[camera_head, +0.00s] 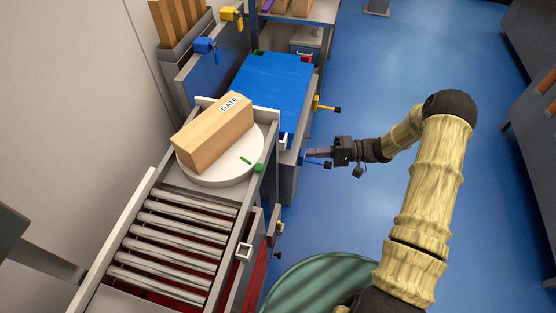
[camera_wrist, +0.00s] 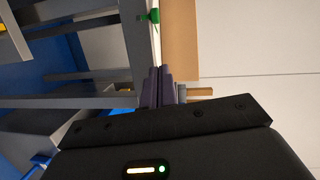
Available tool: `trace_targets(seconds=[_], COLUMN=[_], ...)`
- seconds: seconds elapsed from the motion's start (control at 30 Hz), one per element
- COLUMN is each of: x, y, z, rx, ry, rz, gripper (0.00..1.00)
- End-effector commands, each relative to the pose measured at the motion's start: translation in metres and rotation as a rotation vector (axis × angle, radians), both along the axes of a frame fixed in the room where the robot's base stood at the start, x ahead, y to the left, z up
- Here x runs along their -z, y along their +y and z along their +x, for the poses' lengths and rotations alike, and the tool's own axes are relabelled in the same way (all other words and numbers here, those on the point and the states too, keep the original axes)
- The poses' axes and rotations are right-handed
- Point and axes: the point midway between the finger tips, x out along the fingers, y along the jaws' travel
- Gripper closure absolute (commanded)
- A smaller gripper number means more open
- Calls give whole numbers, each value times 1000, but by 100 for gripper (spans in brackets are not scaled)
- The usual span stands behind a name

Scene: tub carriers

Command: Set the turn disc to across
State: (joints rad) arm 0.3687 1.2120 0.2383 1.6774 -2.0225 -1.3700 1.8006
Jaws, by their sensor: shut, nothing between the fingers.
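The turn disc (camera_head: 240,172) is a pale round plate at the end of the roller track in the head view. A long wooden block (camera_head: 215,132) marked DATE lies on it, slanting from lower left to upper right and hiding much of it. A short green mark (camera_head: 246,160) shows on the disc, and a green knob (camera_head: 259,168) stands by its right edge. My gripper (camera_head: 308,153) is shut and empty, right of the disc and apart from it. In the wrist view its fingertips (camera_wrist: 161,72) point toward the block (camera_wrist: 180,40), with a green knob (camera_wrist: 152,16) above.
Rollers (camera_head: 170,240) lie on the near side of the disc and a blue surface (camera_head: 275,85) on the far side. A blue-ended lever (camera_head: 316,162) is close to my gripper. A yellow lever (camera_head: 325,107) juts out farther back. Blue floor (camera_head: 400,60) is open to the right.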

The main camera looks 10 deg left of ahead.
Motion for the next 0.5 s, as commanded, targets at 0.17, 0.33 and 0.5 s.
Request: trace_targets(seconds=[0.17, 0.33, 0.5], x=[0, 1, 4], y=[5, 24, 53], z=[-1, -3, -5], rx=[0, -1, -1], ry=[0, 1, 2], rz=[2, 3, 3], gripper=[100, 100, 100])
